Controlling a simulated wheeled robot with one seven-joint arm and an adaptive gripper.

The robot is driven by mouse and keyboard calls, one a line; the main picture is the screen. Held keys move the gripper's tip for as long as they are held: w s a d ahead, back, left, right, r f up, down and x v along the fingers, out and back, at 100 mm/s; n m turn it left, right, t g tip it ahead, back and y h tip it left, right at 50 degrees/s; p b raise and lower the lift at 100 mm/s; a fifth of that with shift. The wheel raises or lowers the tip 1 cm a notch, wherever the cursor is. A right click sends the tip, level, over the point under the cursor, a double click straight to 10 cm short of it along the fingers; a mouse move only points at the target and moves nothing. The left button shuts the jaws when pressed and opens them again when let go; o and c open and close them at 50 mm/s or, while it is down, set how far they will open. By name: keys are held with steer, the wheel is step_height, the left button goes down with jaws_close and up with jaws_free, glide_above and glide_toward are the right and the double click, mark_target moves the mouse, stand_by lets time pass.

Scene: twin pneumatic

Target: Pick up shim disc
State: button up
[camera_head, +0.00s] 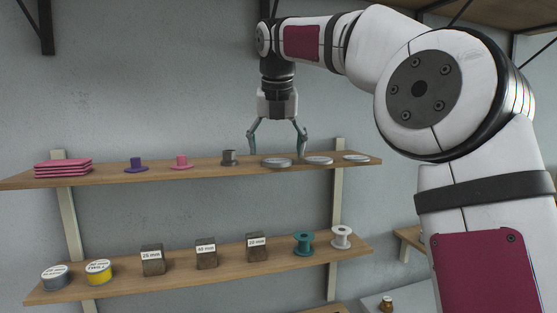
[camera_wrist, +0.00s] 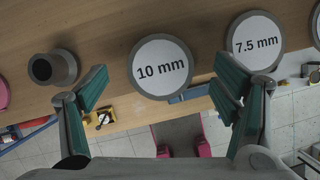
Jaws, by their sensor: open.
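Three flat grey discs lie in a row at the right end of the upper shelf. The left disc (camera_head: 277,162) is labelled "10 mm" in the wrist view (camera_wrist: 160,67). The middle disc (camera_head: 318,160) reads "7.5 mm" in the wrist view (camera_wrist: 254,42). The right disc (camera_head: 356,157) shows only as a cut-off edge in the wrist view, its label unseen. My gripper (camera_head: 278,148) is open and empty, pointing down above the left disc. In the wrist view the 10 mm disc lies ahead of and between the fingers, apart from both.
A grey flanged bushing (camera_head: 229,158) stands just left of the left disc, near my left finger. Pink and purple flanged pieces and stacked pink plates (camera_head: 63,167) lie farther left. The lower shelf (camera_head: 190,270) holds tins, blocks and spools.

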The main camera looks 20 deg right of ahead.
steer(key=shift+w+f, duration=0.25)
steer(key=shift+f, duration=0.45)
steer(key=shift+c, duration=0.5)
steer(key=c, duration=1.2)
steer(key=shift+r, duration=0.1)
steer(key=shift+w+r+b, duration=0.15)
steer(key=shift+r+b, duration=0.7)
steer(key=shift+r, duration=0.7)
steer(key=shift+s+d+r, duration=0.15)
steer(key=shift+s, duration=0.1)
steer(key=s+d+r, duration=0.1)
steer(key=s+d, duration=0.1)
steer(key=s, duration=1.3)
steer(key=shift+s+d+r+b, duration=0.2)
steer(key=shift+s+d+b, duration=0.1)
steer(key=shift+d, duration=0.1)
